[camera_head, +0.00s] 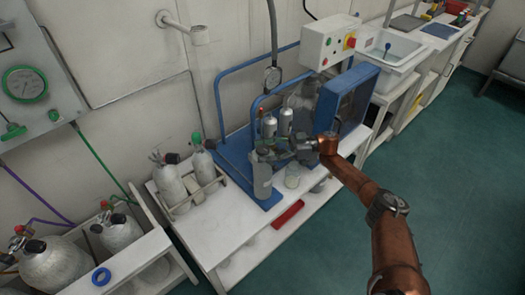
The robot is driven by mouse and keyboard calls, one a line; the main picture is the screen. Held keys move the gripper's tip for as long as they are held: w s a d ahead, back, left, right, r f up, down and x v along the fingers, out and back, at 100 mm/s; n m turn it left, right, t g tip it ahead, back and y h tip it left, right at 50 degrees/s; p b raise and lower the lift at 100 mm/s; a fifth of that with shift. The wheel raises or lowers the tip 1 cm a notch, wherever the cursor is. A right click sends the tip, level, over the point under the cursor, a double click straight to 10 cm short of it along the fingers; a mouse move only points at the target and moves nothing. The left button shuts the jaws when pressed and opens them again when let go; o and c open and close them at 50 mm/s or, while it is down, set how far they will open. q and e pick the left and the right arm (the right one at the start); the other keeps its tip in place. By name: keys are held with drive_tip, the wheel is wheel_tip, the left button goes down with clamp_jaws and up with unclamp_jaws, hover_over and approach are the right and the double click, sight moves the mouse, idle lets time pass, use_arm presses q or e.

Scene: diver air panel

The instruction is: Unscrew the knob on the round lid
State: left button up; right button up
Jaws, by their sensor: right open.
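My right arm comes in from the lower right. Its gripper (266,151) is open and points left over the blue stand, at the top of a grey upright cylinder (262,182). The gripper covers the top of this cylinder, so I cannot make out a round lid or a knob there. I cannot tell whether the fingers touch it or are around anything. My left gripper is not in view.
The blue stand (232,163) sits on a white bench (222,238). Tanks in a rack (211,187) stand left of it, and a small pale jar (292,177) stands right of the cylinder. A blue panel (352,95) rises behind.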

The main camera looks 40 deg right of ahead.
drive_tip(key=v, duration=1.2)
idle(0.3)
